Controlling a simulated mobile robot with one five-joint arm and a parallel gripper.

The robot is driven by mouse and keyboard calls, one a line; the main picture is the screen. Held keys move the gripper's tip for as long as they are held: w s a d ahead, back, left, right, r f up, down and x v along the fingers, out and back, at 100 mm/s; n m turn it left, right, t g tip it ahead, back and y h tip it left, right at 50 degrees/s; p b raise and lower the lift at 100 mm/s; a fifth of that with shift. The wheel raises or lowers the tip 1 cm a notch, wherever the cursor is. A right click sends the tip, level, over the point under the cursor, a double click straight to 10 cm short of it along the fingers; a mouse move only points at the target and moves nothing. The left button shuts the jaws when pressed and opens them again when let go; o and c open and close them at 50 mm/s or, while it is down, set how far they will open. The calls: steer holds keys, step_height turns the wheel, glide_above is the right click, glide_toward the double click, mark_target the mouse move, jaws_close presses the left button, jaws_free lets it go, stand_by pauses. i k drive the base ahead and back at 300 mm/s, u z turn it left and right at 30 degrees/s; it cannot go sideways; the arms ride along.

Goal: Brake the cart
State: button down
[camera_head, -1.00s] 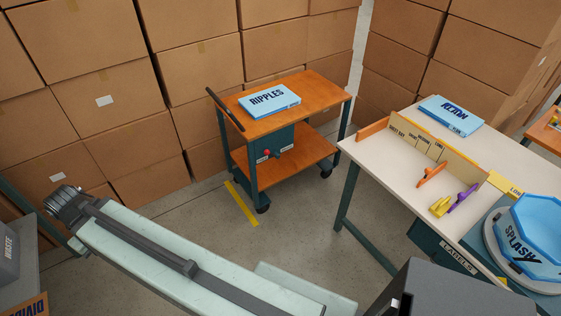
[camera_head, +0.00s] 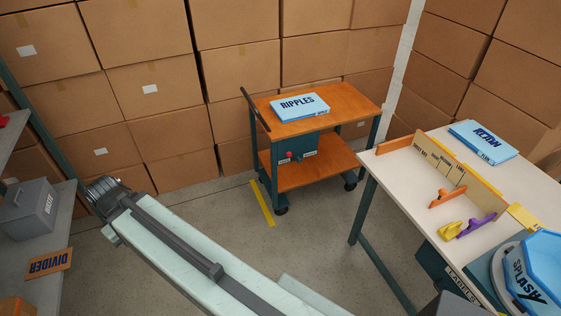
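The cart (camera_head: 330,124) has an orange top, a lower orange shelf, dark green legs and black casters. It stands against the cardboard boxes, with a dark push handle (camera_head: 256,110) on its left side. A dark green panel on its front carries a red knob (camera_head: 289,154) and a dark knob beside it; the small labels there are too small to read. A blue box marked RIPPLES (camera_head: 300,106) lies on the cart's top. My arm stretches across the lower left, well in front of the cart. At its far end is a dark ribbed part; no gripper fingers can be made out.
A yellow floor strip (camera_head: 262,204) lies by the cart's left front. A white-topped table (camera_head: 410,185) with dividers, small tools and a blue box stands at right. A grey shelf (camera_head: 45,287) stands at left. Open floor lies before the cart.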

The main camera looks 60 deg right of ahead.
mark_target(289, 153)
steer(key=u, duration=0.05)
steer(key=i, duration=0.9)
steer(key=z, duration=0.05)
